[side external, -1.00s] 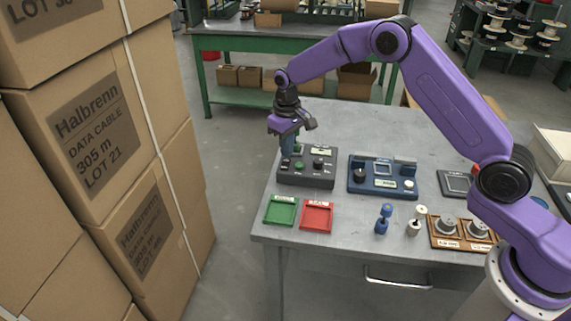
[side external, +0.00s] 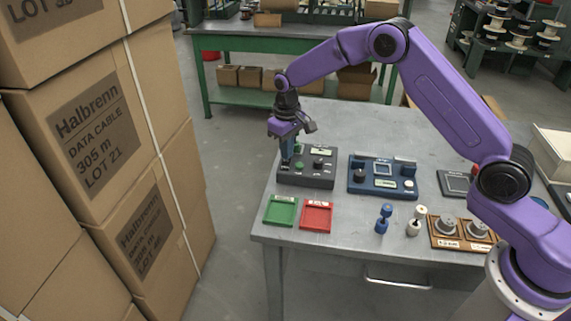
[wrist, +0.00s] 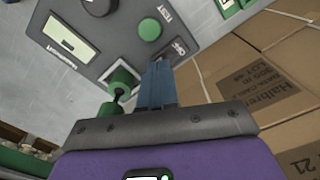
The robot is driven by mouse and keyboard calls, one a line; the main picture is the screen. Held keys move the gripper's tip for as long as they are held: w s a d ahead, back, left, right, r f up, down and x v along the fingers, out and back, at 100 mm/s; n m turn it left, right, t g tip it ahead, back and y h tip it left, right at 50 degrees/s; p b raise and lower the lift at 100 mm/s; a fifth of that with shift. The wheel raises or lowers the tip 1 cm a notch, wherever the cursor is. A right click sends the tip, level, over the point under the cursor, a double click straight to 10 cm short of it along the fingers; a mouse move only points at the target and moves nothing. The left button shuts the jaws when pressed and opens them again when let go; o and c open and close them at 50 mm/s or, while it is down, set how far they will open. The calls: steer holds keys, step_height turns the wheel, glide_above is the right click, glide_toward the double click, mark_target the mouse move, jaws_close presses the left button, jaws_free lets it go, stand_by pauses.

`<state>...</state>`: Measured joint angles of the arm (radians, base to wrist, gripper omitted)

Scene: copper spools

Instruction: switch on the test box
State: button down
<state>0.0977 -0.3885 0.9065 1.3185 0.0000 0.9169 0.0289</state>
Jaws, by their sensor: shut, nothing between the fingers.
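The test box, a dark grey box (side external: 318,180), stands at the table's left end in the side view. In the wrist view its grey panel (wrist: 112,28) carries a green button (wrist: 150,29) by a TEST label, a display (wrist: 68,38) and a switch label (wrist: 181,47) that seems to read OFF. A green spool-shaped piece (wrist: 122,80) sits at the panel's edge. My gripper (side external: 286,161) is shut and empty, pointing down over the box's left part. In the wrist view its fingertips (wrist: 160,64) are beside the label. The switch is hidden, and contact cannot be told.
A blue device (side external: 360,188) stands right of the test box. In front are a green tray (side external: 281,223), a red tray (side external: 316,229), a blue spool (side external: 382,220), a cream spool (side external: 414,222) and a wooden holder (side external: 447,243). Stacked cartons (side external: 95,130) fill the left foreground.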

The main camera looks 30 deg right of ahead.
steer(key=shift+f, duration=0.55)
stand_by(0.4)
steer(key=shift+r, duration=3.55)
